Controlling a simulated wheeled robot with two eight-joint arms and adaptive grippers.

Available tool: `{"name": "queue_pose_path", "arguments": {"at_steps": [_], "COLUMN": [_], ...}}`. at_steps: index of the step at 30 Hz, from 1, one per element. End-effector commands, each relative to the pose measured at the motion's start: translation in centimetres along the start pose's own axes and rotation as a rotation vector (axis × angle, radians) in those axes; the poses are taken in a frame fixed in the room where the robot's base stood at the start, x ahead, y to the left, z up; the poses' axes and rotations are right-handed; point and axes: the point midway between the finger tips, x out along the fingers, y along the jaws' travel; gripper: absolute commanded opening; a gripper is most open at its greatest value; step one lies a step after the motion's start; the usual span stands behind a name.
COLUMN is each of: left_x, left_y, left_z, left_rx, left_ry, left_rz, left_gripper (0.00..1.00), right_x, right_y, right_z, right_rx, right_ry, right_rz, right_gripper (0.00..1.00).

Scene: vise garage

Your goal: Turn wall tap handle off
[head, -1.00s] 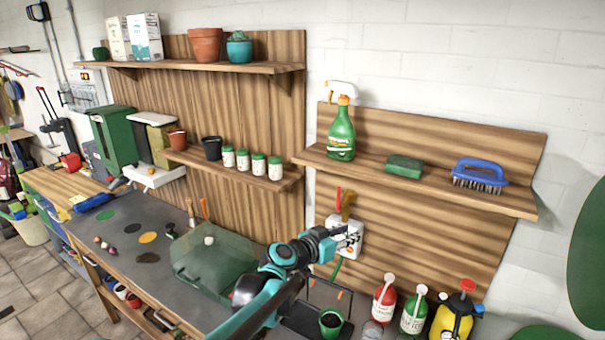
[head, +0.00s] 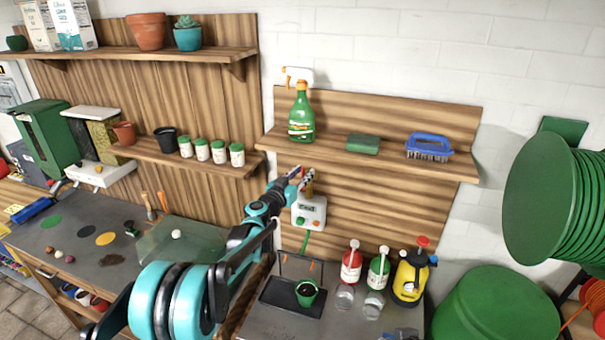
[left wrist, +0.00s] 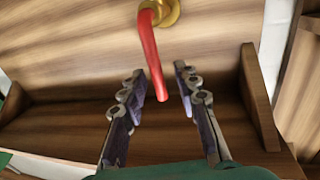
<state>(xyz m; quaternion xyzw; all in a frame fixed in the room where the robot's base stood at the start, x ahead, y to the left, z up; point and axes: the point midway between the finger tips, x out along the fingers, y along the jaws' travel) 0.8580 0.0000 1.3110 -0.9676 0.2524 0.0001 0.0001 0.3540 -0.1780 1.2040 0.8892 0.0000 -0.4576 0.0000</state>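The tap's red handle (left wrist: 153,55) hangs from a round brass mount (left wrist: 168,10) on the wood panel in the left wrist view. My left gripper (left wrist: 161,80) is open, with one finger on each side of the handle's lower end. A gap shows between the handle and each finger. In the head view my left gripper (head: 295,176) is at the brass tap (head: 308,184), above a white control box (head: 311,212); it hides most of the handle. I cannot make out my right gripper.
A shelf above the tap holds a green spray bottle (head: 301,115), a sponge (head: 363,144) and a blue brush (head: 429,145). Below stand a green pot (head: 306,293), two pump bottles and a yellow sprayer (head: 409,278). A large green reel (head: 545,200) is at right.

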Motion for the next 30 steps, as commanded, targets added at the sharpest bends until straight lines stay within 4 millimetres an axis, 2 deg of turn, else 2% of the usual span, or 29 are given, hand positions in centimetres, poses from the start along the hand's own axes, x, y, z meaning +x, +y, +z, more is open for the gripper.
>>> {"name": "queue_pose_path", "arguments": {"at_steps": [8, 9, 12, 13, 30], "left_x": [0.34, 0.34, 0.33, 0.33, 0.01], "left_y": [0.01, 0.01, 0.01, 0.01, -0.42], "left_z": [0.01, 0.01, 0.0, 0.0, 0.01], "left_rx": [0.0, 0.0, 0.0, 0.0, 0.049], "left_ry": [0.0, 0.0, 0.0, 0.0, -0.01], "left_rz": [0.0, 0.0, 0.0, 0.0, -0.001], "left_gripper": [0.31, 0.29, 0.02, 0.0, 0.0], "right_x": [-0.02, -0.02, -0.02, -0.02, 0.13], "right_y": [0.0, 0.0, 0.0, 0.0, 0.0], "right_z": [-0.01, -0.01, -0.01, -0.01, 0.09], "right_rx": [0.0, 0.0, 0.0, 0.0, 0.0], "right_ry": [0.0, 0.0, 0.0, 0.0, 0.0], "right_rz": [0.0, 0.0, 0.0, 0.0, 0.0], "right_gripper": [0.0, 0.0, 0.0, 0.0, 0.0]}}
